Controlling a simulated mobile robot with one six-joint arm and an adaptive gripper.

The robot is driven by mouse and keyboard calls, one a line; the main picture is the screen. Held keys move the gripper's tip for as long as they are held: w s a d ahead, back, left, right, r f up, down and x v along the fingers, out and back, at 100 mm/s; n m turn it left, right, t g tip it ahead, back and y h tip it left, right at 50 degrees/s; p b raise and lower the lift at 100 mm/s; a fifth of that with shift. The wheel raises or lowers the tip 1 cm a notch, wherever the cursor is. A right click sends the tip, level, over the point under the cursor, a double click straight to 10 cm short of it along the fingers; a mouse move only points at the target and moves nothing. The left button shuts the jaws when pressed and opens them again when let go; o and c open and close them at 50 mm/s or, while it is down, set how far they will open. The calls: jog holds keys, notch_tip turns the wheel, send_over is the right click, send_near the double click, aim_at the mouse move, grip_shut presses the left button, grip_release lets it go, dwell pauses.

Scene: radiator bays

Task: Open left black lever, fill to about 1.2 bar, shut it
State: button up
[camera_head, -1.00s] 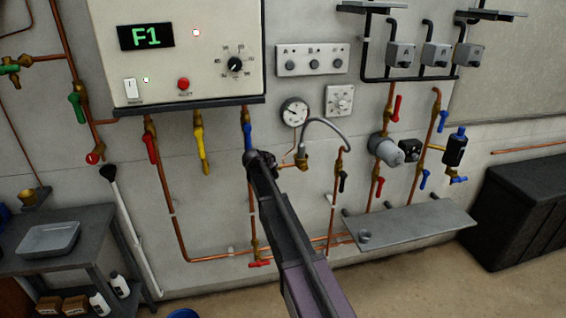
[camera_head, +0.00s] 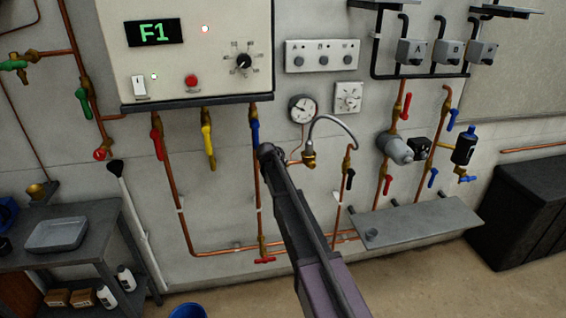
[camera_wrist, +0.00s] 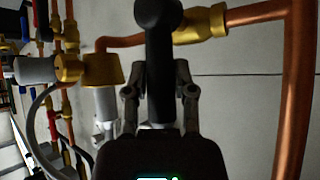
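The filling loop has a grey hose (camera_head: 335,120) arching between a brass valve (camera_head: 309,158) on the left and the right pipe, where a right black lever (camera_head: 350,179) hangs down. The round white pressure gauge (camera_head: 303,108) sits just above; its reading is too small to tell. My gripper (camera_head: 268,151) is just left of the brass valve and hides the left black lever in the head view. In the wrist view that black lever (camera_wrist: 160,65) stands between the fingers of my gripper (camera_wrist: 162,75), which sit close on both sides. Brass fittings (camera_wrist: 203,24) are behind it.
A blue lever (camera_head: 255,132) hangs close above my gripper, with yellow (camera_head: 209,148) and red (camera_head: 157,145) levers further left under the boiler (camera_head: 200,50). A grey shelf (camera_head: 420,222) juts out at lower right. Copper pipes run close around.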

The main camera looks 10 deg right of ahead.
jog(key=o, duration=0.4)
jog(key=shift+d, duration=0.3)
jog(key=shift+a, duration=0.2)
